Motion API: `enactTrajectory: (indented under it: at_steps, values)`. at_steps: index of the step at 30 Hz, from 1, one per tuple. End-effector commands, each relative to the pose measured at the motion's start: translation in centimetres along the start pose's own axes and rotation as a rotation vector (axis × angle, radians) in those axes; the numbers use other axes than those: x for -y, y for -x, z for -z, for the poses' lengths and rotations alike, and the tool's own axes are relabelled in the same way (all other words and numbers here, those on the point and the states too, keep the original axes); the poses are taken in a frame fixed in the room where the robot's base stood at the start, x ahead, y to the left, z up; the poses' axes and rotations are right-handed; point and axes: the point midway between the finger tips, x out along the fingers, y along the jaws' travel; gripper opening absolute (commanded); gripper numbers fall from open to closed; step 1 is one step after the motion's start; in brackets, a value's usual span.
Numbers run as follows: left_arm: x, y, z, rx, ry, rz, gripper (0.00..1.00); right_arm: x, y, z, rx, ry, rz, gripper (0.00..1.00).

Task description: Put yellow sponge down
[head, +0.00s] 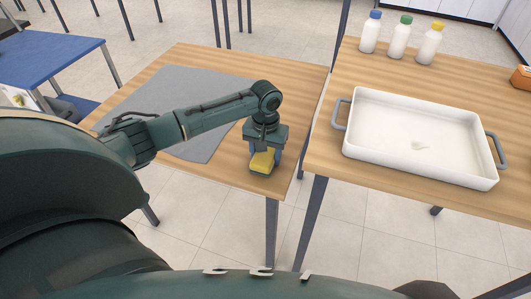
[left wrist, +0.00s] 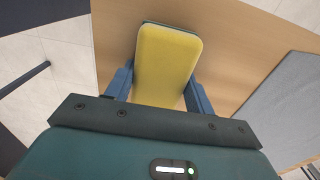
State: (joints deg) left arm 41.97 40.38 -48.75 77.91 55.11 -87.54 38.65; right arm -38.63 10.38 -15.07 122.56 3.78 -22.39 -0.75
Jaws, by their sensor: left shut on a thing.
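The yellow sponge (head: 262,162) is between the fingers of my left gripper (head: 265,150), low over the near right corner of the left wooden table (head: 285,120). In the left wrist view the sponge (left wrist: 168,60) shows its yellow face and a thin dark green edge. The blue fingers of the left gripper (left wrist: 156,88) are on both sides of it and shut on it. The sponge looks at or very close to the tabletop; I cannot tell if it touches. My right gripper is not in view.
A grey mat (head: 165,95) lies on the left table. A gap separates it from the right table (head: 340,165), which holds a white tray (head: 415,175) with grey handles and three white bottles with blue, green and yellow caps (head: 398,38). An orange-brown object (head: 522,77) is at the right edge.

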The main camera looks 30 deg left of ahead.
Motion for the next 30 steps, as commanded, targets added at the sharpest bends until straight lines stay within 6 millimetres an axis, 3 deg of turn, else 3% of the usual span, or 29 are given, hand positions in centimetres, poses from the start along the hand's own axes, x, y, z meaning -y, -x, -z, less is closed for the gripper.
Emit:
enactTrajectory:
  at_steps: [6,7,15,24,30]
  values:
    - [0.0,-0.2,0.0,0.001,0.0,0.0,0.32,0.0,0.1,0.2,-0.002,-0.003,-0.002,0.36]
    - [0.0,-0.3,0.0,0.0,0.0,0.0,0.54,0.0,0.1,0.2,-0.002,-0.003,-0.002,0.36]
    - [0.0,-0.2,0.0,0.0,0.0,0.0,0.75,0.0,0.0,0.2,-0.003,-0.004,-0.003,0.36]
    - [0.0,0.2,0.1,-0.002,-0.001,0.0,0.75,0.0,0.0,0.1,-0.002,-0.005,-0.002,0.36]
    - [0.0,3.5,0.1,-0.004,-0.001,0.0,0.75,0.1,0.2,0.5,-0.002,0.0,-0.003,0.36]
